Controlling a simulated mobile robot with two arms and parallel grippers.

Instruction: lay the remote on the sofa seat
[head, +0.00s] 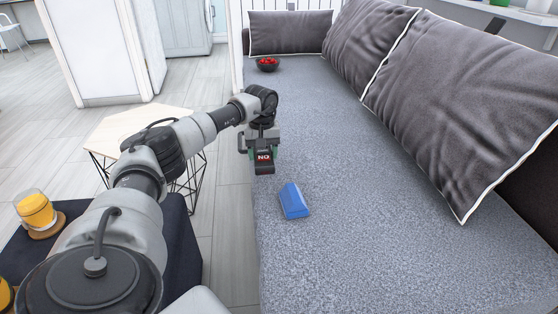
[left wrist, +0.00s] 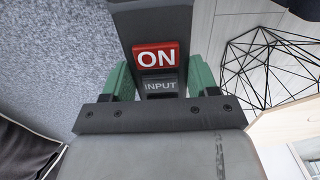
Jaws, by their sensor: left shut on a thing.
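The remote (left wrist: 158,20) is dark with a red ON button and a grey INPUT button. My left gripper (left wrist: 160,78) is shut on it, with a green finger on each side. In the head view the remote (head: 264,161) hangs below my left gripper (head: 264,148), near the sofa's left edge. The sofa seat (head: 350,180) is a long grey surface. Whether the remote touches the seat is hard to tell. My right gripper is not in view.
A blue block (head: 294,200) lies on the seat near the remote. A dark bowl with red contents (head: 267,65) stands at the seat's far end. Grey cushions (head: 470,90) line the right side. A hexagonal wire-legged table (head: 110,130) stands left. The middle of the seat is clear.

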